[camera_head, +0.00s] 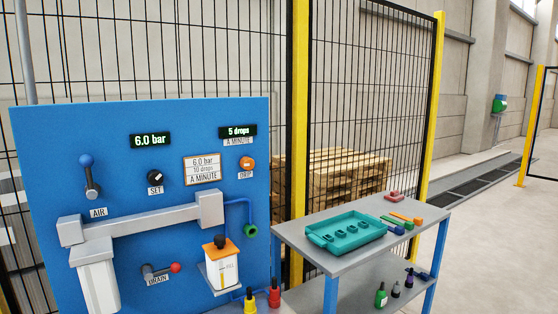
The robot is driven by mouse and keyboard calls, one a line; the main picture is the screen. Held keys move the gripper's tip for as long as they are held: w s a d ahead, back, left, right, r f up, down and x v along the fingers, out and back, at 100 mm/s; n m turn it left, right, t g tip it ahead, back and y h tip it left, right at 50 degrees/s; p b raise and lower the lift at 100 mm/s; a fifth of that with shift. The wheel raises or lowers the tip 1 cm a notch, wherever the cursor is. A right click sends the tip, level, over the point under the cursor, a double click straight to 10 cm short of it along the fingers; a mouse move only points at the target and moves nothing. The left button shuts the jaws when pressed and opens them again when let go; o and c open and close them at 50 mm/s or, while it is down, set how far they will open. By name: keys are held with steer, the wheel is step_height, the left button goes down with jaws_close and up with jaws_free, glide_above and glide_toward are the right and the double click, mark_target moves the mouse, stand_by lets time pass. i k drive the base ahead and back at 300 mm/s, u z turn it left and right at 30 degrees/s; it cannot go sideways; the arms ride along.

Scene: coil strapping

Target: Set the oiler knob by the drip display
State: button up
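The orange oiler knob (247,163) sits on the blue panel (120,128) above the label DRIP. Above it, the drip display (238,131) reads 5 drops, with A MINUTE on a label below. A target plate (202,169) to the left of the knob reads 6.0 bar, 10 drops A MINUTE. The oiler bowl (222,272), with amber markings and a dark top, hangs low on the panel. My gripper is not in view.
Fencing stands behind.

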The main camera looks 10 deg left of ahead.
mark_target(246, 163)
steer(key=u, duration=0.35)
steer(key=i, duration=0.9)
steer(key=u, duration=0.6)
